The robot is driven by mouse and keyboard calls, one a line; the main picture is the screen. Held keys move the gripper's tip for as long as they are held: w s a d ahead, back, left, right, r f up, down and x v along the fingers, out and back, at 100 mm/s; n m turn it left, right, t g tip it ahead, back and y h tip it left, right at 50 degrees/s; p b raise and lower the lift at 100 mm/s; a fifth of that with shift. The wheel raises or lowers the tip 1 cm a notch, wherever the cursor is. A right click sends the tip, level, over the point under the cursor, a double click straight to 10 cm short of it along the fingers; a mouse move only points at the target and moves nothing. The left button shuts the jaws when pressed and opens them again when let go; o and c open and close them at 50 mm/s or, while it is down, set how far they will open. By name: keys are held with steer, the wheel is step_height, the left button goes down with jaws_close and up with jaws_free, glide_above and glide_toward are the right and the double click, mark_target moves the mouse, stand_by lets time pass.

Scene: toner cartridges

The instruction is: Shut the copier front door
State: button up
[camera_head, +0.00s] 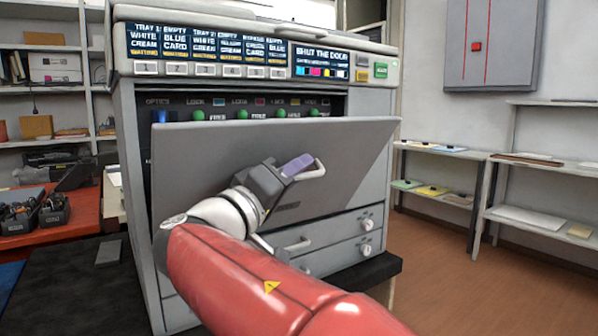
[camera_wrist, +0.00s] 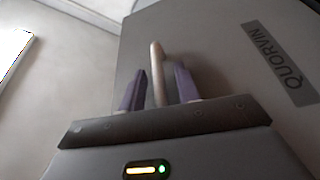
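The copier front door (camera_head: 345,150) is a grey panel hinged low. It stands partly open, its top edge tilted out from the copier (camera_head: 135,160) and showing the dark inside. A pale bar handle (camera_head: 316,171) sits on the door's outer face. My gripper (camera_head: 298,164) is at this handle. In the wrist view, the handle (camera_wrist: 158,72) stands between my two purple fingers (camera_wrist: 159,85), with a gap visible on each side. The fingers are open around it, not clamped. The wrist view also shows the door (camera_wrist: 225,60) with a QUORVIN label.
Green knobs (camera_head: 198,115) show inside the copier above the door's edge. Two drawers (camera_head: 330,245) lie below the door. A red table (camera_head: 80,220) with black bins is at the left. Shelves (camera_head: 545,165) stand at the right, with open floor (camera_head: 440,250) before them.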

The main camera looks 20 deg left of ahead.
jaws_close()
steer(key=shift+w+r, duration=0.15)
steer(key=shift+r, duration=0.05)
stand_by(0.7)
